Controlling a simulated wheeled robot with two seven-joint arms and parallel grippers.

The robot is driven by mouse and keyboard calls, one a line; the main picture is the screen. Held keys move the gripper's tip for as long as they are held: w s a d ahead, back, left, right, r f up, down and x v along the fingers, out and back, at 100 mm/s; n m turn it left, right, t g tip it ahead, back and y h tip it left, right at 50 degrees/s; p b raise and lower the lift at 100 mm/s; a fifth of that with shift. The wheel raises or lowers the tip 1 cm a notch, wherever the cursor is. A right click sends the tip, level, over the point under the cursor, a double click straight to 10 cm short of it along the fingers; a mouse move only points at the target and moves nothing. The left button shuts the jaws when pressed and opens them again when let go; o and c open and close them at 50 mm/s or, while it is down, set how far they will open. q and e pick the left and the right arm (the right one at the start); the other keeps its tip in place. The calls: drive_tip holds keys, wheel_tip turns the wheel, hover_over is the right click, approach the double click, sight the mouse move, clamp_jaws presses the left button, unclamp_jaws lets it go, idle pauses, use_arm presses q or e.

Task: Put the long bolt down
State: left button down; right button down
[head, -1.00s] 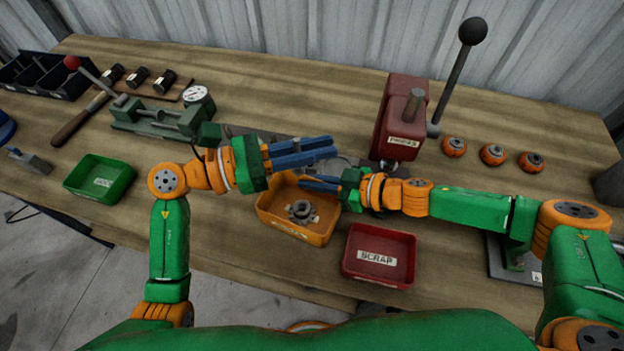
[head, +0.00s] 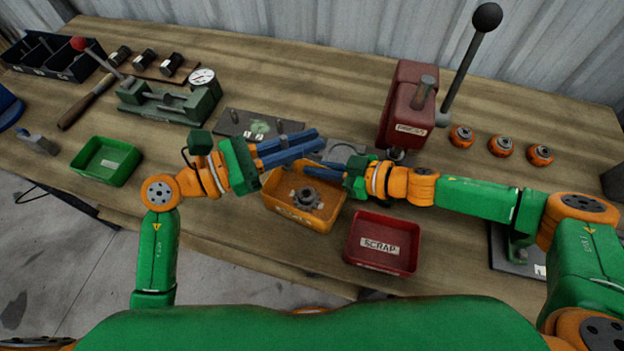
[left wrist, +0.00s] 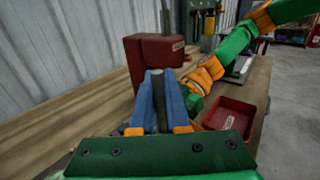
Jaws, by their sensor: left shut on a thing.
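My left gripper (head: 292,148) is over the table's middle, just behind the orange tray (head: 273,206). In the left wrist view its blue fingers (left wrist: 160,100) are shut on a grey upright rod, the long bolt (left wrist: 159,106). The bolt's lower end is hidden, and I cannot tell whether it touches anything. My right gripper (head: 322,170) is over the back right of the orange tray; its finger gap does not show clearly. A dark plate (head: 243,123) with a green mark lies behind my left gripper.
The orange tray holds grey nut-like parts (head: 305,198). A red scrap tray (head: 381,243) is at front right and a green tray (head: 106,160) at left. A red press (head: 405,100) with a lever stands at the back. A green gauge fixture (head: 168,103) is at back left.

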use_arm(q)
drive_tip(key=shift+n+t, duration=0.4)
drive_tip(key=shift+t, duration=0.1)
drive_tip(key=f, duration=0.3)
drive_tip(key=a+f, duration=0.1)
drive_tip(key=f, duration=0.5)
drive_tip(key=shift+s+a+f, duration=0.15)
drive_tip(key=shift+s+f, duration=0.05)
drive_tip(key=shift+f, duration=0.6)
drive_tip(key=shift+f, duration=0.15)
drive_tip(key=shift+s+f, duration=0.1)
drive_tip(key=shift+f, duration=0.3)
drive_tip(key=c, duration=0.9)
unclamp_jaws()
drive_tip(key=shift+f+y, duration=0.15)
drive_tip(key=shift+y, duration=0.15)
use_arm(e)
drive_tip(key=shift+s, duration=0.1)
